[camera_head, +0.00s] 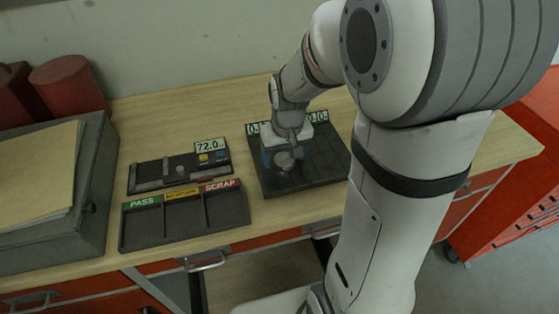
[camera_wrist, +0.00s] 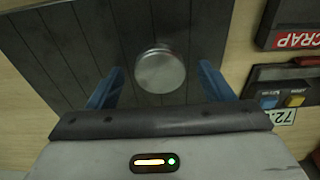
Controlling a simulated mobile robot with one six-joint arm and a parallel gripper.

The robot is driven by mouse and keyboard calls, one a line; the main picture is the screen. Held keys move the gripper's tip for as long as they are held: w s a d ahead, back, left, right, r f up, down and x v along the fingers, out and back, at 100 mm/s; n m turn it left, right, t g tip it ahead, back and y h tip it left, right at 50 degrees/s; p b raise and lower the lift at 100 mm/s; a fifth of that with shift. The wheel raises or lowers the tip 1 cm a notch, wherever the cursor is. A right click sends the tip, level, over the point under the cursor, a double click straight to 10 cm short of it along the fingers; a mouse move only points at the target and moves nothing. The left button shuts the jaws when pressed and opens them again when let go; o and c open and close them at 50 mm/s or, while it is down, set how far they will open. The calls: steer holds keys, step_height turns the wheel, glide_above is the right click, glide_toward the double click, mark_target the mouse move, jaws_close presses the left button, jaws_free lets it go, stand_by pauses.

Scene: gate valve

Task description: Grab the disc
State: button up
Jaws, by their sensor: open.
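The disc (camera_wrist: 160,70) is a round, silvery metal piece with a flat top. In the wrist view it lies over the dark grooved board, between and a little beyond my two blue fingers. In the head view the disc (camera_head: 286,161) shows small and pale just below my gripper. My gripper (camera_wrist: 162,84) is open, with a gap between each finger and the disc. In the head view my gripper (camera_head: 284,158) is low over the dark board (camera_head: 318,178). I cannot tell the exact height of the fingers beside the disc.
A sorting tray (camera_head: 184,218) marked PASS and SCRAP stands left of the board. Behind it is a gauge with a display reading 72.0 (camera_head: 210,146). A grey box (camera_head: 95,200) with papers and red canisters (camera_head: 70,85) stand at the left. Bare wood lies behind the gauge.

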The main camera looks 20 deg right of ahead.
steer(key=c, duration=1.3)
